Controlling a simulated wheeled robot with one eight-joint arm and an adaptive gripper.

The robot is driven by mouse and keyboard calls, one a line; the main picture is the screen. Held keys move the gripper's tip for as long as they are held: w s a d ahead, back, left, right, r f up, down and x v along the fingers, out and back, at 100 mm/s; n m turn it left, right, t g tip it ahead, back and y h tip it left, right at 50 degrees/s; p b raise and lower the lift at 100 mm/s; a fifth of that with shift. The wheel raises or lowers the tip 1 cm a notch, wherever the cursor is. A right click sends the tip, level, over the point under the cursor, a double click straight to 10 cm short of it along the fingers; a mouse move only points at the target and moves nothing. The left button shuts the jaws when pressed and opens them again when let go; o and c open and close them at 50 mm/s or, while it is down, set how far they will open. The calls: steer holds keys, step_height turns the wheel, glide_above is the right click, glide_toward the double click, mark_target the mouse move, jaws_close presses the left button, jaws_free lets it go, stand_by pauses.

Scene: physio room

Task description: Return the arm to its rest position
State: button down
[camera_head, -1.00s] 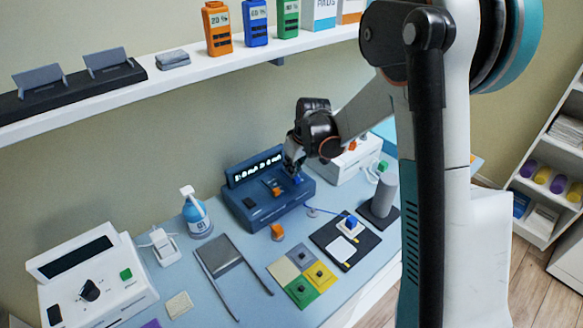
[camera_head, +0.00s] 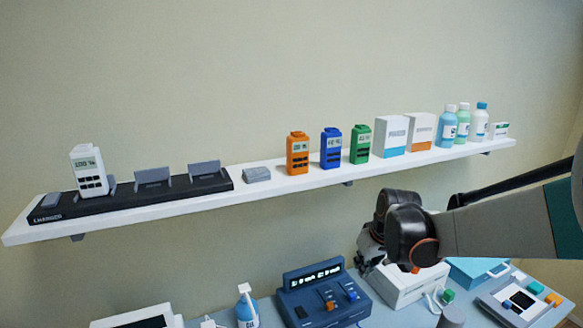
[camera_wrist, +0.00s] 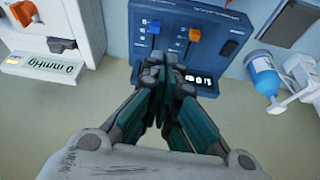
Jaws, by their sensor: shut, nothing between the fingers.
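My gripper (camera_head: 368,262) hangs at the lower right of the head view, with my arm reaching in from the right edge. In the wrist view its dark green fingers (camera_wrist: 162,78) are closed together with nothing between them. Behind them is the blue console (camera_wrist: 218,62), with a blue slider and an orange slider. The same blue console (camera_head: 296,304) stands on the bench in the head view, left of my gripper. The fingertips overlap the console's edge in the wrist view; I see no clear contact.
A white device (camera_head: 412,284) stands close beside my gripper; in the wrist view it (camera_wrist: 88,35) is at the left. A wall shelf (camera_head: 270,190) with bottles, boxes and handheld units runs above. The wall above the shelf is bare.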

steer(key=s+r+m+t+b, duration=0.1)
steer(key=s+r+m+b, duration=0.3)
steer(key=s, duration=0.9)
steer(key=s+f+t+h+b, duration=0.1)
steer(key=s+f+t, duration=0.1)
steer(key=s, duration=1.1)
steer(key=shift+s+f, duration=0.15)
steer(key=shift+s, duration=0.25)
